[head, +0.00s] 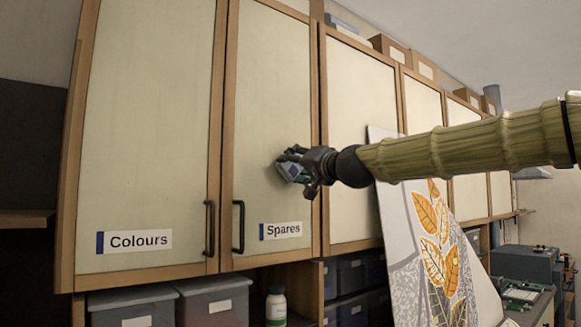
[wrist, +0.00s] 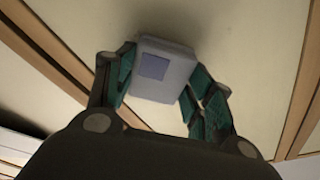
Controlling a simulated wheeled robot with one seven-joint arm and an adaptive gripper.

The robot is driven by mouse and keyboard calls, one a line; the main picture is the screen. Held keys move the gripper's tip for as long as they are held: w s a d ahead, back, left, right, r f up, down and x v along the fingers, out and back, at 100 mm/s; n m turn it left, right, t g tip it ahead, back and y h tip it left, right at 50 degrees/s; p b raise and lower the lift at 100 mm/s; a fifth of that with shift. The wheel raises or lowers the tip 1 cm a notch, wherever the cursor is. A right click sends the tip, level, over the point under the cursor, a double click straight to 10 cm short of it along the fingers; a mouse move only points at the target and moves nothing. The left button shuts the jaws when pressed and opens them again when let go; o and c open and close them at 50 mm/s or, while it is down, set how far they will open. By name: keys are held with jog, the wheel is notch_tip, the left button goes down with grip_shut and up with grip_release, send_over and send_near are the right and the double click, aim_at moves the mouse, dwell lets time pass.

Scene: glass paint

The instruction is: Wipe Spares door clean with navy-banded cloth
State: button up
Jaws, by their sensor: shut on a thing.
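The Spares door (head: 268,110) is a cream panel in a wooden frame, with a dark handle (head: 238,227) at its lower left and a "Spares" label (head: 283,231) at the bottom. No distinct stain shows on it. My gripper (head: 290,163) is at the lower right part of this door, shut on a pale grey, block-like cloth (head: 292,172). In the wrist view, the cloth (wrist: 168,70) shows a blue-violet patch between my fingers (wrist: 160,88), in front of the cream panel (wrist: 245,35). I cannot tell whether the cloth touches the door.
The Colours door (head: 150,130) is to the left, with its handle (head: 209,228) near the Spares handle. A leaf-patterned glass panel (head: 435,250) leans below my arm at right. Grey bins (head: 213,300) and a white bottle (head: 276,305) stand beneath the cupboards.

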aim_at(283, 164)
jog(key=shift+w+d, duration=0.15)
jog(key=shift+d, duration=0.05)
jog(key=shift+w+d+b, duration=0.15)
jog(key=shift+w+d, duration=0.3)
jog(key=shift+d, duration=0.15)
jog(key=shift+w+d+b, duration=0.15)
jog(key=shift+w+d, duration=0.25)
jog(key=shift+d, duration=0.2)
jog(key=shift+s+a+b, duration=0.25)
jog(key=shift+s+a, duration=0.4)
jog(key=shift+a, duration=0.25)
jog(key=shift+s+a+b, duration=0.25)
jog(key=shift+s+a, duration=0.45)
jog(key=shift+a, duration=0.25)
jog(key=shift+s+a+b, duration=0.25)
jog(key=shift+s+a, duration=0.4)
jog(key=shift+a, duration=0.25)
jog(key=shift+a, duration=0.1)
jog(key=shift+s+a, duration=0.9)
jog(key=shift+a, duration=0.3)
jog(key=shift+s+b, duration=0.1)
jog(key=shift+b, duration=0.2)
